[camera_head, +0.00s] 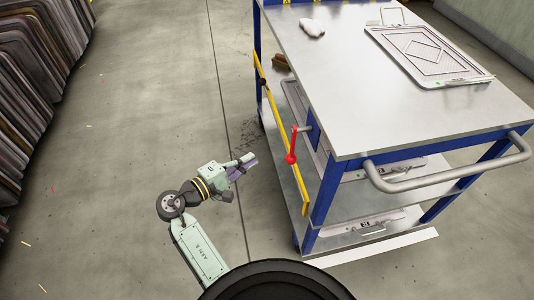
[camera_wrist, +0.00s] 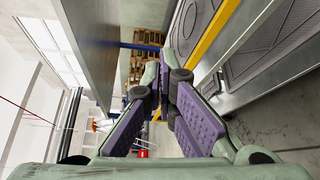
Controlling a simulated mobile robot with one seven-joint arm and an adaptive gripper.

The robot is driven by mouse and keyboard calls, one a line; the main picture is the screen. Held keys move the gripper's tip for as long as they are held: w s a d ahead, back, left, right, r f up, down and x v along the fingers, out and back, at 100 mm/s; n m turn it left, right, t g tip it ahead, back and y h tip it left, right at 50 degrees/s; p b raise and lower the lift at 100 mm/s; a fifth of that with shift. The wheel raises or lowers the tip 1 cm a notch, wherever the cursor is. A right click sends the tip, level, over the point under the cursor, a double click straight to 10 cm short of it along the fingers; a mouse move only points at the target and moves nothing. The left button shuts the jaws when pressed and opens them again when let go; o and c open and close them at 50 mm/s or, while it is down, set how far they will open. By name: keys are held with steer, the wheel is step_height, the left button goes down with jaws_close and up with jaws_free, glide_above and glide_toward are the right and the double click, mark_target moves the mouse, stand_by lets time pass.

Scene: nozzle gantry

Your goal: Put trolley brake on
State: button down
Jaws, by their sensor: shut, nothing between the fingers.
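The trolley (camera_head: 350,75) has a grey top, blue posts and a silver push handle (camera_head: 450,172). A red lever with a round red knob (camera_head: 290,159) sits on its left side, beside a slanting yellow bar (camera_head: 279,125). I take this lever to be the brake; its setting cannot be told. My gripper (camera_head: 252,159) is shut and empty, to the left of the red knob and apart from it in the picture. In the wrist view the purple-padded fingers (camera_wrist: 165,68) meet at their tips, with the yellow bar (camera_wrist: 213,31) to their right. I cannot make out the red lever there.
A patterned panel (camera_head: 420,52) and a white object (camera_head: 312,27) lie on the trolley top. More panels lie on lower shelves. Stacked dark sheets (camera_head: 35,80) stand at the left.

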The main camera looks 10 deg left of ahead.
steer(key=w+d+p, duration=0.3)
steer(key=d, duration=0.5)
steer(key=shift+w+d, duration=0.15)
steer(key=shift+w, duration=0.2)
steer(key=shift+d+f+p, duration=0.1)
steer(key=shift+p, duration=0.3)
